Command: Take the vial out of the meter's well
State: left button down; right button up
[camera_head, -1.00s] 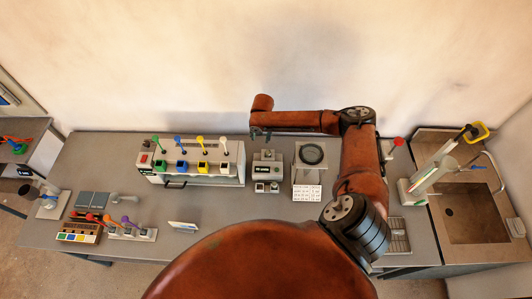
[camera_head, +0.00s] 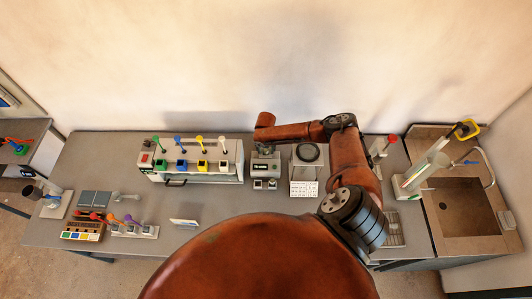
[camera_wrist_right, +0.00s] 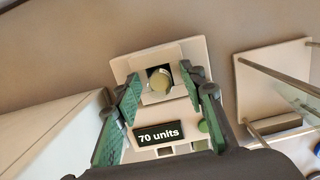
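In the right wrist view the meter (camera_wrist_right: 182,149) has a dark display reading "70 units". The vial (camera_wrist_right: 159,79) shows there as a pale yellowish round top in the meter's dark square well. My right gripper (camera_wrist_right: 161,92) is open above the meter, its green-padded fingers on either side of the vial with visible gaps. In the head view my right gripper (camera_head: 263,150) is small and covers the well. My left gripper is out of view.
A dispenser rack (camera_head: 195,160) with several coloured knobs stands left of the meter. The sink (camera_head: 468,205) is at far right.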

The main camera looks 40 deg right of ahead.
jog(key=shift+c, duration=0.4)
grip_shut()
jog(key=shift+r, duration=0.1)
